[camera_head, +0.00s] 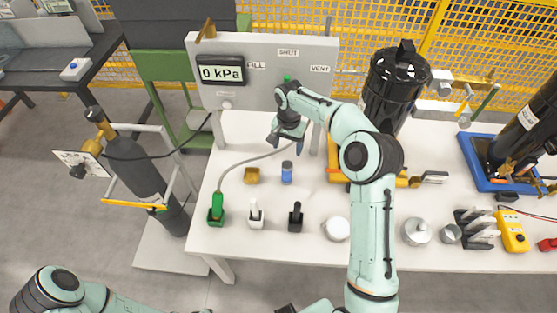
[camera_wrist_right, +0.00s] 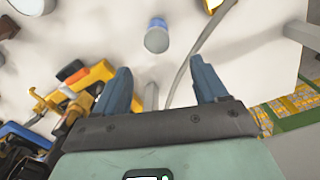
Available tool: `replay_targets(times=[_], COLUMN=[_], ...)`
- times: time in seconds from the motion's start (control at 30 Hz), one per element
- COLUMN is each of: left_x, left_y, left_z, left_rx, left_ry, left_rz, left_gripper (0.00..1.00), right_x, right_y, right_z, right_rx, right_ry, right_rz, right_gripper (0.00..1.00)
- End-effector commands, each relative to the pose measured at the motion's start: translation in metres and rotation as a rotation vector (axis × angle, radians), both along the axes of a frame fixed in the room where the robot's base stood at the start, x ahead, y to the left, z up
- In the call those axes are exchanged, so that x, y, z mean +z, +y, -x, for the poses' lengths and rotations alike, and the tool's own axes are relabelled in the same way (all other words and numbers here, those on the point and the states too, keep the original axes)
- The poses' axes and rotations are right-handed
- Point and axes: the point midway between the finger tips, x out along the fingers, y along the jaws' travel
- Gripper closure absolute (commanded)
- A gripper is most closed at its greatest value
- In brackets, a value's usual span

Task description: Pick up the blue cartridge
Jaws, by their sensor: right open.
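The blue cartridge (camera_head: 287,173) stands upright on the white table, with a grey top. In the right wrist view the cartridge (camera_wrist_right: 156,40) is ahead of the fingertips, roughly midway between them and apart from them. My right gripper (camera_head: 286,146) is above the table, behind the cartridge in the head view. Its two fingers are spread and empty, and it also shows in the right wrist view (camera_wrist_right: 160,68). Of my left arm only links show at the bottom left of the head view; its gripper is out of the picture.
A brass-coloured block (camera_head: 252,176) stands left of the cartridge. A grey hose (camera_head: 245,161) curves behind it to a green fitting (camera_head: 216,210). White (camera_head: 256,216) and black (camera_head: 295,217) fittings stand in front. The gauge panel (camera_head: 262,75) rises behind; a black canister (camera_head: 393,85) stands right.

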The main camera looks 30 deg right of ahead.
Motion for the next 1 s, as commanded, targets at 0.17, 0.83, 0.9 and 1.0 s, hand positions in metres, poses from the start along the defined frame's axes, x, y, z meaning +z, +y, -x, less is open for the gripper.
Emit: replay_targets(times=[0.17,0.83,0.9,1.0], left_x=[-0.005,-0.001,0.000,0.000], left_y=[0.000,0.000,0.000,0.000], left_z=[0.006,0.002,0.001,0.001], left_rx=[0.001,0.000,0.000,0.001], left_ry=[0.008,0.003,0.002,0.001], left_rz=[0.000,0.000,0.000,0.000], left_gripper=[0.57,0.57,0.57,0.57], right_x=[-0.033,-0.118,-0.126,-0.132], right_y=[0.000,0.007,0.007,0.006], right_z=[0.004,0.004,0.004,0.003], right_rx=[0.000,0.000,0.000,0.000], right_ry=[0.009,0.005,0.005,0.001], right_rz=[-0.001,-0.003,-0.003,-0.002], right_gripper=[0.28,0.28,0.28,0.28])
